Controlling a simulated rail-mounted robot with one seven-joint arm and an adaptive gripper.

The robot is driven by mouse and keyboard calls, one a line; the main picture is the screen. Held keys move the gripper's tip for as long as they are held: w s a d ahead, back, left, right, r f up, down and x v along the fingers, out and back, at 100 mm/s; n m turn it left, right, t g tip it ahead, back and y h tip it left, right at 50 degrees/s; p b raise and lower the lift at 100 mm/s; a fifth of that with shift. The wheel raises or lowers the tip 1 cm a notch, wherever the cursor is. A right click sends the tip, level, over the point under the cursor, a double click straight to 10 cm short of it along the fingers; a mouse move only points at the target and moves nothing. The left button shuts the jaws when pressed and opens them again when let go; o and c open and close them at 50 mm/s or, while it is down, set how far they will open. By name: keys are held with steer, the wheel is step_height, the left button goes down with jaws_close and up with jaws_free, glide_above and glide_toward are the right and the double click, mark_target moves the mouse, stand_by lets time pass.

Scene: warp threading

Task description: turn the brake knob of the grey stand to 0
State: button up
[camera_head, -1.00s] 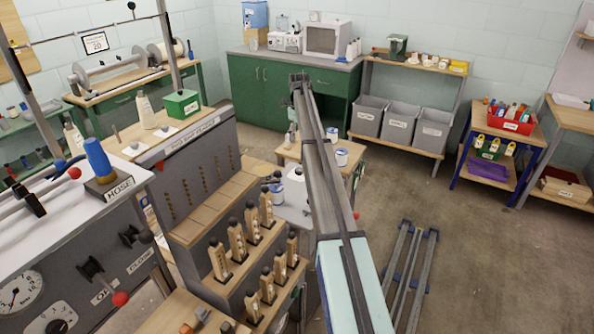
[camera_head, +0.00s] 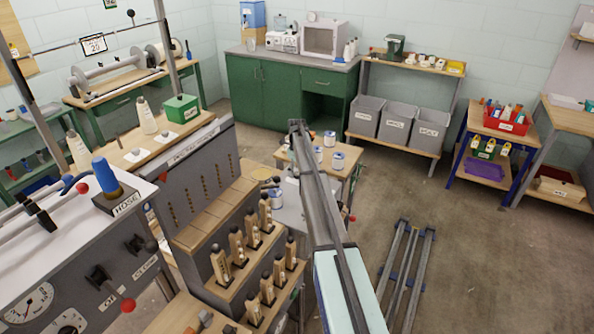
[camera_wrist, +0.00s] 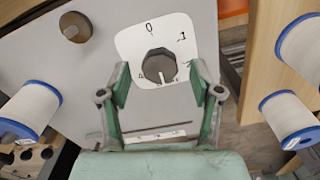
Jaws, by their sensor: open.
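The brake knob (camera_wrist: 158,65) is dark and many-sided, at the centre of a white dial (camera_wrist: 130,45) on the grey stand (camera_wrist: 70,70) in the wrist view. The dial has 0 at its top and other numbers around it. A pale mark on the knob is at its lower edge, away from the 0. My gripper (camera_wrist: 161,82) is open, with its green fingers on either side of the knob. I cannot tell whether they touch it. In the head view my arm hides most of the stand, and the knob cannot be made out.
A brown round knob (camera_wrist: 75,27) sits up and left of the dial. White spools with blue flanges stand at the left (camera_wrist: 30,108) and right (camera_wrist: 288,118) in the wrist view. In the head view, a rack with wooden-handled pieces (camera_head: 222,262) stands left of my arm.

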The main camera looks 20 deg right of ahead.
steer(key=shift+f, duration=0.4)
steer(key=shift+c, duration=0.3)
steer(key=c, duration=1.1)
